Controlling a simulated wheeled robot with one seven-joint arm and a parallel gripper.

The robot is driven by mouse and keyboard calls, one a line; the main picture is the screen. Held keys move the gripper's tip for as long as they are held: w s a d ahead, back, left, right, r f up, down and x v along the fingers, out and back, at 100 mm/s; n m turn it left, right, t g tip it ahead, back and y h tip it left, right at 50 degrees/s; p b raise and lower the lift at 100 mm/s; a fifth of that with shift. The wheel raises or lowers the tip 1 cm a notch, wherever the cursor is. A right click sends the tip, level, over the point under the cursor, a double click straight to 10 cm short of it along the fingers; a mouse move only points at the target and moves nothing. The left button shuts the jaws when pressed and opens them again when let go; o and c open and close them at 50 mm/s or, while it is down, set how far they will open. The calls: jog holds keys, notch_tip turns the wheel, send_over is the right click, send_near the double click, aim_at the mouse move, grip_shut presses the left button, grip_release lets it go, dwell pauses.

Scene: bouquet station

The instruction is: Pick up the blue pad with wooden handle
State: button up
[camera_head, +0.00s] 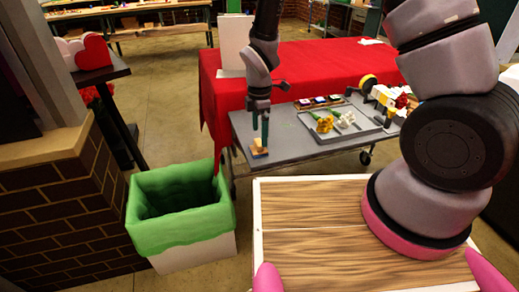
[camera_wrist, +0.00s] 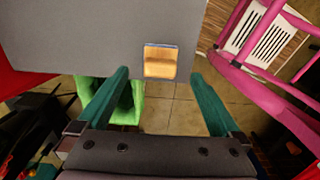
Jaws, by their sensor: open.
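The blue pad with wooden handle (camera_head: 258,152) sits at the near left corner of the grey table, and its light wood top shows in the wrist view (camera_wrist: 160,61) near the table edge. A little blue shows beside the wood in the head view. My gripper (camera_head: 265,138) points down just above the pad, its green fingers partly overlapping it. In the wrist view my gripper (camera_wrist: 160,76) is open, with one finger to each side of the wood and nothing held between them. Whether the fingertips touch the pad cannot be told.
A green-lined bin (camera_head: 180,205) stands on the floor below the table's left end. A grey tray (camera_head: 345,128) with flowers lies farther right on the grey table (camera_head: 285,150). A red-covered table (camera_head: 310,65) stands behind. The table around the pad is clear.

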aim_at(259, 142)
notch_tip(259, 142, down, 5)
jog(key=shift+a+r, duration=0.1)
jog(key=shift+a, duration=0.05)
grip_shut()
notch_tip(259, 142, up, 10)
dwell(0.7)
